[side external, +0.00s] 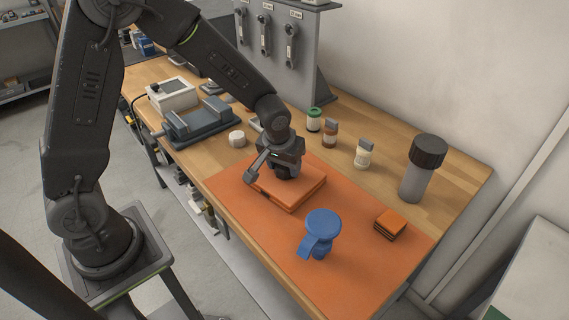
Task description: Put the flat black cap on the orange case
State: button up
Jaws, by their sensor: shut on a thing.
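The orange case (308,190) lies flat on the orange mat near the middle of the side external view. My gripper (284,172) points down over the back part of the case. It is shut on a dark, flat-looking piece, which appears to be the flat black cap. The fingers and wrist hide most of this piece. I cannot tell whether it touches the case's top.
The orange mat (355,275) holds a blue round-topped object (323,224) and a small orange-and-black stack (390,224). A grey cylinder with a black top (414,184) and several small bottles stand behind. A grey vise-like fixture (200,123) is at left.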

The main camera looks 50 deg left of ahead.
jog(key=shift+f, duration=0.15)
jog(key=o, duration=0.9)
jog(key=v, duration=1.2)
jog(key=s+r+m+t, duration=0.1)
jog(key=s+r, duration=0.1)
jog(key=s, duration=0.3)
jog(key=s+r+m+t, duration=0.1)
jog(key=s+r+m, duration=0.1)
jog(key=s, duration=0.4)
jog(key=s+a+r+m+h, duration=0.1)
jog(key=s+r, duration=0.3)
jog(key=s, duration=0.2)
jog(key=shift+s+r+t, duration=0.2)
jog(key=shift+s+t, duration=0.05)
jog(key=shift+t, duration=0.15)
